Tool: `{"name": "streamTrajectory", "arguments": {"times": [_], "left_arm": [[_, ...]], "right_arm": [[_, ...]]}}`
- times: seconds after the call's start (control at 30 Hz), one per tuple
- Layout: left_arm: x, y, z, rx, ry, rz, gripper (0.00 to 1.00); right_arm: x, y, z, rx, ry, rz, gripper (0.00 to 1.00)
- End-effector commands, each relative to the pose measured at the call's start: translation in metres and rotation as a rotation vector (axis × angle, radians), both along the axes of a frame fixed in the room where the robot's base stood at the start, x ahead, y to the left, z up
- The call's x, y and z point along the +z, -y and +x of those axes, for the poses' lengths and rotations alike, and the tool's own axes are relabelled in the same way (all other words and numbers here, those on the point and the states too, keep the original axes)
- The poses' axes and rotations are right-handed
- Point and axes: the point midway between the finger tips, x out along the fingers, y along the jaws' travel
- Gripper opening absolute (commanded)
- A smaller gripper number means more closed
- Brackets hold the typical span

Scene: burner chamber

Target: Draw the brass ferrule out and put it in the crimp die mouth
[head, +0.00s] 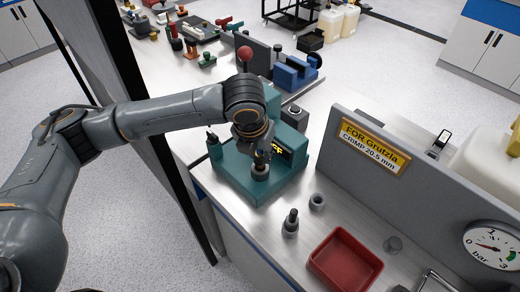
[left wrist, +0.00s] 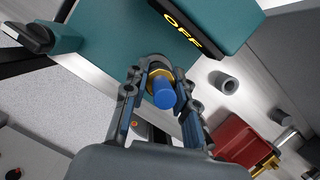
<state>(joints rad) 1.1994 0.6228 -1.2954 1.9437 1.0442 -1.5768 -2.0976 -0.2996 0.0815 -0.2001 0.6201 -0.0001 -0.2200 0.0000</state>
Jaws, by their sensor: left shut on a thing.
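My left gripper (head: 262,157) is over the teal crimp machine (head: 235,178) in the head view. In the left wrist view my left gripper (left wrist: 160,90) is shut on the brass ferrule (left wrist: 153,74), seen as a brass band with a blue cylindrical end (left wrist: 164,98) facing the camera. A grey round die mouth (head: 260,173) stands on the machine just below the fingertips. I cannot tell whether the ferrule is in the mouth or just above it. The machine's display (left wrist: 182,22) reads OFF. My right gripper is not in view.
A grey ring (head: 317,201), a dark stepped post (head: 290,224) and a red tray (head: 345,262) stand right of the machine. A grey panel with a yellow sign (head: 374,147) and gauge (head: 492,246) bounds the right. A red-knobbed lever (head: 245,54) rises behind.

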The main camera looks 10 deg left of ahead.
Motion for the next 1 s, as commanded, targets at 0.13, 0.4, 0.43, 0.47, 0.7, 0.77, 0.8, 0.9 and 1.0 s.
{"name": "streamTrajectory", "arguments": {"times": [0.13, 0.4, 0.43, 0.47, 0.7, 0.77, 0.8, 0.9, 1.0], "left_arm": [[-0.005, 0.000, 0.000, 0.000, -0.001, 0.000, 0.00], [-0.013, 0.000, 0.000, 0.000, -0.001, -0.001, 0.00], [-0.014, 0.000, 0.000, 0.000, -0.001, -0.001, 0.00], [-0.015, 0.000, 0.000, 0.000, -0.001, -0.001, 0.00], [-0.022, 0.000, 0.000, 0.000, 0.000, 0.000, 0.00], [-0.024, 0.000, 0.000, 0.000, 0.000, 0.000, 0.00], [-0.025, 0.000, 0.000, 0.000, 0.000, 0.000, 0.00], [-0.024, 0.000, 0.000, 0.000, 0.000, 0.000, 0.45], [-0.024, 0.000, 0.000, 0.000, 0.000, 0.000, 0.53]], "right_arm": [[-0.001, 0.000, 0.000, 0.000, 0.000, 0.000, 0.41], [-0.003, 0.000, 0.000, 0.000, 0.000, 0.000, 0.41], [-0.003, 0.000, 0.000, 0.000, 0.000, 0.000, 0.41], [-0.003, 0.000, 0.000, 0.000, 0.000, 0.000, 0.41], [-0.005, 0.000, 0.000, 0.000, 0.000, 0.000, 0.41], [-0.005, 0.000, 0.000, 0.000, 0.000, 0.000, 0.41], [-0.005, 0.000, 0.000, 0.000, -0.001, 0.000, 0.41], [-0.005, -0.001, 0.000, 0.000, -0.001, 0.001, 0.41], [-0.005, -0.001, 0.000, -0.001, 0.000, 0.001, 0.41]]}}
